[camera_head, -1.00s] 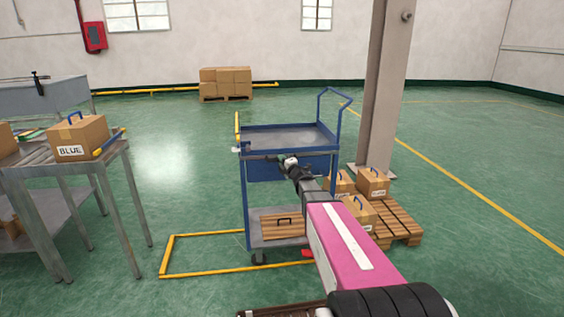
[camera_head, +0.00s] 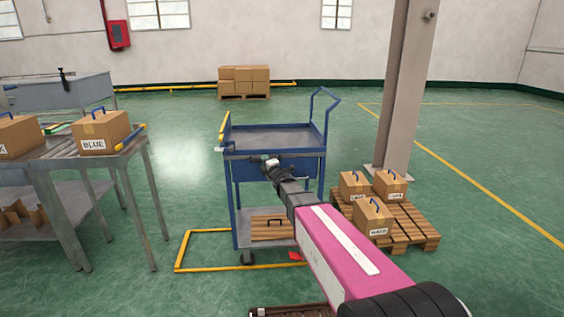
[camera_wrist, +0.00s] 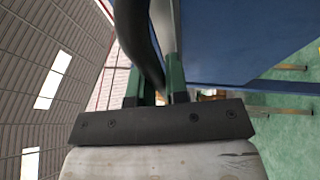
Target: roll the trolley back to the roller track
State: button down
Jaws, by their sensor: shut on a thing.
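The blue trolley (camera_head: 233,190) stands upright in the middle of the head view, its grey upper deck (camera_head: 270,139) empty. Its tall blue push handle (camera_head: 326,105) rises at the right. The roller track (camera_head: 48,160) is at the left, with a clear gap of floor between it and the trolley. My gripper (camera_head: 268,163) is at the trolley's near side, just below the upper deck. In the wrist view its green-edged fingers (camera_wrist: 155,90) are closed around a dark curved bar (camera_wrist: 142,45) beside a blue trolley panel. The head view mostly hides this grip.
A BLUE carton (camera_head: 101,132) stands on the track's end. A yellow floor frame (camera_head: 192,268) lies under the trolley. A pallet (camera_head: 408,236) with three cartons stands close to its right, before a pillar (camera_head: 403,90). A slatted wooden piece (camera_head: 271,229) sits on the lower deck.

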jog(key=a, duration=3.4)
jog(key=shift+a, duration=0.45)
jog(key=c, duration=1.1)
grip_release()
jog(key=v, duration=1)
jog(key=shift+s+f, duration=0.1)
jog(key=shift+s, duration=0.2)
